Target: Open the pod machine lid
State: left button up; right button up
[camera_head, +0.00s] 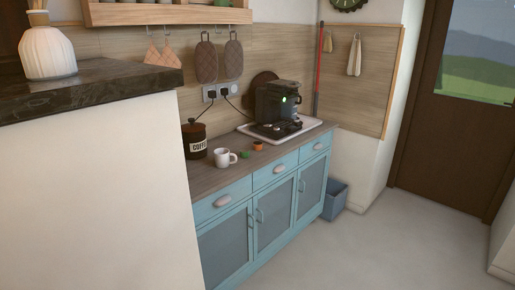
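The pod machine (277,101) is a dark box-shaped appliance with a small green light. It stands on a white tray (297,134) at the far end of the wooden counter, against the back wall. Its lid cannot be made out clearly at this distance, so I cannot tell whether it is open or shut. Neither of my grippers shows in the head view.
A white mug (222,158), a coffee canister (195,140) and small green and orange pods (258,146) stand on the counter. A dark-topped partition (85,90) blocks the left. The grey floor (400,240) at the right is clear. A blue bin (334,198) stands beside the cabinet.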

aim_at(281, 85)
jog(key=i+l, duration=0.2)
jog(key=i, duration=0.25)
jog(key=i+l+z, duration=0.1)
jog(key=i, duration=0.3)
jog(key=l, duration=0.1)
